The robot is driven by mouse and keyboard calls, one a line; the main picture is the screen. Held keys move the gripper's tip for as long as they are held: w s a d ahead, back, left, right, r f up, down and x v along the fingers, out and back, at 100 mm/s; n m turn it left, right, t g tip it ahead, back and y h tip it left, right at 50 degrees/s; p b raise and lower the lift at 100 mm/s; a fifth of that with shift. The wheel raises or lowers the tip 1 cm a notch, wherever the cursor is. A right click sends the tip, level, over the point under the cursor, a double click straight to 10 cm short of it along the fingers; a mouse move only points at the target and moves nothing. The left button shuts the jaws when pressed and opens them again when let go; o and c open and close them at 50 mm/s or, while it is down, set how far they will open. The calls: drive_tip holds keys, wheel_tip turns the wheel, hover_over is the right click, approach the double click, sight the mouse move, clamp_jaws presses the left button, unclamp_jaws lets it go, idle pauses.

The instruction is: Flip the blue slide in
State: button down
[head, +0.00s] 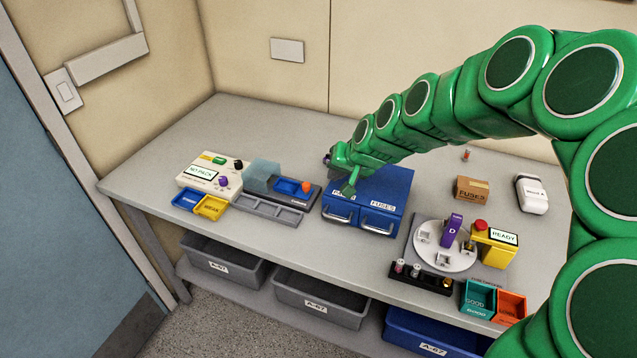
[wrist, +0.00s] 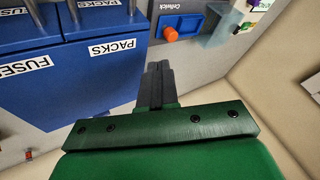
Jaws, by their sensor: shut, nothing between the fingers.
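The blue slide (head: 287,186) lies in a dark grey unit (head: 310,196) left of the blue drawer cabinet, with an orange knob (head: 306,187) at its right end. In the wrist view the blue slide (wrist: 190,24) and the orange knob (wrist: 171,34) show beyond my fingertips, at the top. My gripper (wrist: 157,66) is shut and empty, its dark fingers together. In the head view my gripper (head: 328,158) is above the back left of the cabinet, right of the slide and apart from it. Its fingers are small there.
The blue cabinet (head: 374,193), labelled FUSES in front, stands close below my arm. A translucent blue-grey block (head: 262,174) and a white NO PACK console (head: 207,176) are left of the slide. A grey tray (head: 268,208) lies in front. The back left table is clear.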

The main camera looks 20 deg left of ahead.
drive_tip(key=shift+w+a+f, duration=0.2)
drive_tip(key=shift+w+a, duration=0.05)
drive_tip(key=shift+a, duration=0.05)
drive_tip(key=shift+f, duration=0.1)
drive_tip(key=shift+x, duration=4.95)
drive_tip(key=shift+a, duration=0.1)
hover_over(291, 189)
drive_tip(key=shift+r, duration=0.2)
